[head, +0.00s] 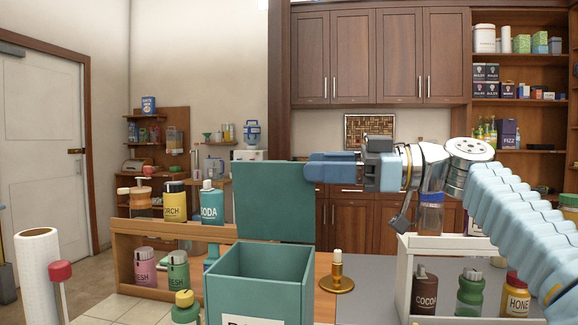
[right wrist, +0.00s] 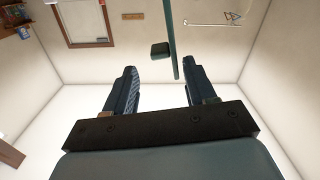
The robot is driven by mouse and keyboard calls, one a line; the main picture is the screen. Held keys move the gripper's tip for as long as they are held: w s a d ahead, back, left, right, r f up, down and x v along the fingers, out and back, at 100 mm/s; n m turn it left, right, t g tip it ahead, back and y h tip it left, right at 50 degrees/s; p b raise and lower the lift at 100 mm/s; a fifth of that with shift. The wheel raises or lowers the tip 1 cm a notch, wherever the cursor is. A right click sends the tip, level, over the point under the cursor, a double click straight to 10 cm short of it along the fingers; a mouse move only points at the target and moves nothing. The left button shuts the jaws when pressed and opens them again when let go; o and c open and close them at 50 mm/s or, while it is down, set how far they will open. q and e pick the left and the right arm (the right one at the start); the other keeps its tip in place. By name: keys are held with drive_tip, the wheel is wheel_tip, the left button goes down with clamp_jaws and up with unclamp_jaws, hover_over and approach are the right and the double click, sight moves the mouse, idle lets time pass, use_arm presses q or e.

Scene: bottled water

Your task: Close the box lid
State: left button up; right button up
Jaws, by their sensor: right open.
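The teal box (head: 258,292) stands open on the table in the head view, and its inside shows from above. Its square teal lid (head: 272,200) stands upright at the back of the box. My right gripper (head: 310,166) reaches in from the right, with its tips at the lid's upper right edge. In the right wrist view the two fingers (right wrist: 160,82) are spread. The lid (right wrist: 172,38) shows there as a thin edge-on plate beyond and between the fingertips, nearer the right-hand finger. I cannot tell whether they touch. My left gripper is not in view.
A brass stand (head: 337,284) is just right of the box. A wooden rack (head: 190,229) with several bottles stands behind left, and a white rack (head: 440,243) with bottles stands at the right. A paper roll (head: 40,265) is at front left.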

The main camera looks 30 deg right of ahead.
drive_tip(key=p, duration=0.1)
hover_over(290, 214)
drive_tip(key=shift+w+d, duration=0.1)
drive_tip(key=shift+w, duration=0.25)
clamp_jaws()
